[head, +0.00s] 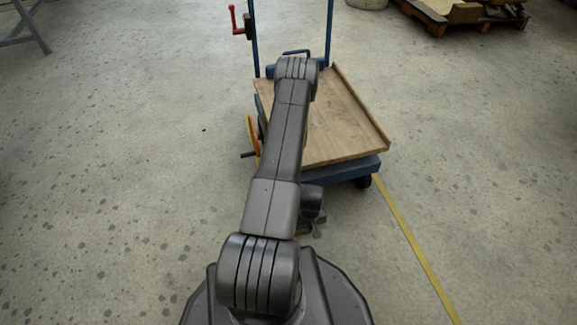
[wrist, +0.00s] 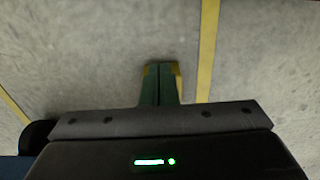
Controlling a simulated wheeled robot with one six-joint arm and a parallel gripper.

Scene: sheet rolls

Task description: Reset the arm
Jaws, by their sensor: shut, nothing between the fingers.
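My gripper (wrist: 161,72) shows in the wrist view with its two green, yellow-edged fingers pressed together over bare floor. Nothing is held between them. In the head view my grey arm (head: 274,165) reaches forward from my base and bends down at its far end. The wrist end hangs beside the near edge of a cart, and the fingers are mostly hidden behind the arm there.
A blue cart with a wooden deck (head: 345,120) stands just ahead; its deck looks empty. A red crank handle (head: 236,22) is on its upright. A yellow line (head: 415,245) crosses the floor. A loaded pallet (head: 440,18) sits at back right. Floor left and right is clear.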

